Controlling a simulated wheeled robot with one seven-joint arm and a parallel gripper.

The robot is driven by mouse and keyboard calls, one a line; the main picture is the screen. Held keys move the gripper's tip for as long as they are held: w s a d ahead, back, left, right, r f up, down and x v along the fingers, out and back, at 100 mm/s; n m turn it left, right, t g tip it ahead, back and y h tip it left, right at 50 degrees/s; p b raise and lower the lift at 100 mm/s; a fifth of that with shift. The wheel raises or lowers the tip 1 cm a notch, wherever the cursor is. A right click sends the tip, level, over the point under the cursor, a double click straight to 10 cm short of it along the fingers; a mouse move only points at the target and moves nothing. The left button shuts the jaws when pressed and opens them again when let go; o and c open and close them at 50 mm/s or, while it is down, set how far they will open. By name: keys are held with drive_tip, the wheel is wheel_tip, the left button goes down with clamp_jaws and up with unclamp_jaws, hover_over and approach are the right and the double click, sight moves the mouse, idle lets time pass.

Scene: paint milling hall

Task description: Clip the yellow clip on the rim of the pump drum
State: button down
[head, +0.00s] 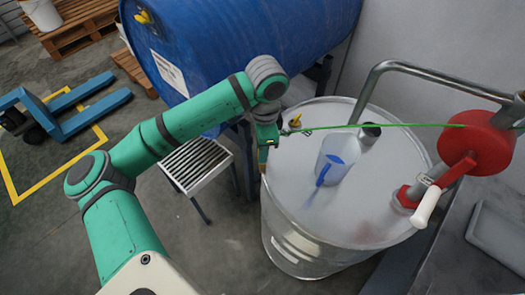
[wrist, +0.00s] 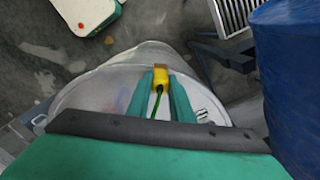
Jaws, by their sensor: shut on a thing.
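My gripper (head: 269,141) is at the left edge of the pump drum (head: 290,248), a metal drum with a pale top. In the wrist view my gripper (wrist: 161,92) is shut on the yellow clip (wrist: 160,79), which has a brownish front end. A green cable runs back from the clip. In the wrist view the clip's front end overlaps the drum's rim (wrist: 100,72). I cannot tell whether it grips the rim or is just over it. In the head view the clip is mostly hidden by my gripper.
The green cable (head: 410,125) stretches over the drum to a red reel (head: 478,143). A clear jug (head: 336,155) with a blue handle and a metal pump pipe (head: 362,100) stand on the drum's side of the scene. A blue barrel (head: 230,45) lies behind, and a slatted stand (head: 196,163) is left.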

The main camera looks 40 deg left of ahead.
drive_tip(key=shift+r, duration=1.45)
drive_tip(key=shift+f, duration=0.2)
drive_tip(key=shift+f, duration=0.45)
drive_tip(key=shift+f, duration=1.5)
idle(0.5)
drive_tip(key=shift+r, duration=0.2)
drive_tip(key=shift+r, duration=1.95)
drive_tip(key=shift+f, duration=0.15)
drive_tip(key=shift+f, duration=0.45)
